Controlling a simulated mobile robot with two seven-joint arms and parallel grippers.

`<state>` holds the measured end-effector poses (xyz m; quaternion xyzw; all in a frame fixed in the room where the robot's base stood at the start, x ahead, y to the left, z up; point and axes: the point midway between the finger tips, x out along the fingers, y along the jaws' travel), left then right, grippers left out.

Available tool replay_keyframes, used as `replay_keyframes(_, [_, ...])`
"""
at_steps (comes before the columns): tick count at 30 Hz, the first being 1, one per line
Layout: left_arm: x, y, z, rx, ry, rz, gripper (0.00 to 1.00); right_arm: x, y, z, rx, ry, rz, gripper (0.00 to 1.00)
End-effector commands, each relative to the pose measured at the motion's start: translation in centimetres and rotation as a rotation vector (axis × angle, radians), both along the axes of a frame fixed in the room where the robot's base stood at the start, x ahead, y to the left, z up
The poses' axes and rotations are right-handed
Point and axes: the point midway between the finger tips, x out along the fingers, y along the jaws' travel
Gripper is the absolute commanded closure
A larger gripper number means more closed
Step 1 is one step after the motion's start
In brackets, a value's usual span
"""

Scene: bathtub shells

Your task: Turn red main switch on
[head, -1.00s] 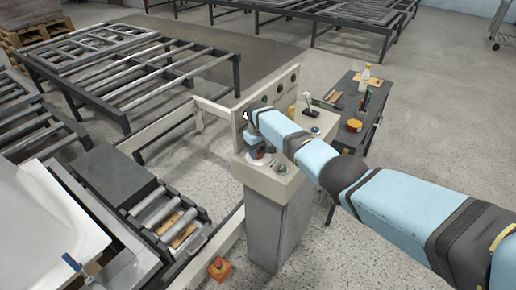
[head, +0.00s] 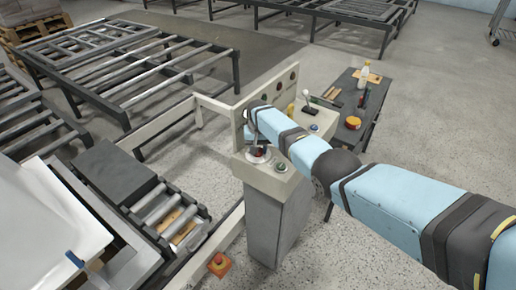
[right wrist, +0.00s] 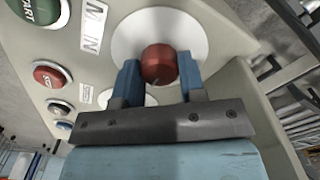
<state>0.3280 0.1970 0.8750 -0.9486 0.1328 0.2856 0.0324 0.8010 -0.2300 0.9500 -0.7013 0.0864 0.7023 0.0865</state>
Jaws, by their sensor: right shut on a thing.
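The red main switch (right wrist: 159,64) is a round red knob on a white disc, on the sloped top of a beige control console (head: 262,178). In the right wrist view, the fingers of my right gripper (right wrist: 160,78) stand on both sides of the knob and are shut on it. In the head view the gripper (head: 259,153) is at the console's left end, and my arm covers part of the panel. A label reading "MAIN", partly cut, is beside the disc. My left gripper is not in view.
Green (right wrist: 37,8) and red (right wrist: 52,76) buttons sit beside the switch. A dark side table (head: 358,96) with a bottle and tools stands behind the console. A roller conveyor (head: 165,215) and a white tub shell (head: 45,220) are at left.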

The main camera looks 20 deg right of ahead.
Motion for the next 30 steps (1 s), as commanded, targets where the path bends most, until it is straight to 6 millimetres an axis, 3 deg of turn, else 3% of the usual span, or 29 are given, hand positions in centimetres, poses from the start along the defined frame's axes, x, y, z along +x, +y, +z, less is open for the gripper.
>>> replay_keyframes(11, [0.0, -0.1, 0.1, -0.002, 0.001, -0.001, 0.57, 0.2, 0.0, 0.3, 0.001, -0.005, -0.005, 0.86])
replay_keyframes(12, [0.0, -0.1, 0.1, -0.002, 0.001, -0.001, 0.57, 0.2, 0.0, 0.3, 0.0, -0.006, -0.005, 0.6])
replay_keyframes(15, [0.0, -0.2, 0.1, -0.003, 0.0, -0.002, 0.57, 0.2, 0.0, 0.3, 0.0, -0.005, -0.005, 0.37])
replay_keyframes(25, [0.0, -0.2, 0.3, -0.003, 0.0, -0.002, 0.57, 0.1, 0.0, 0.4, 0.0, -0.003, -0.004, 0.37])
replay_keyframes(30, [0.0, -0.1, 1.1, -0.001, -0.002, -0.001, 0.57, 0.1, 0.0, 2.8, 0.001, -0.005, -0.004, 0.37])
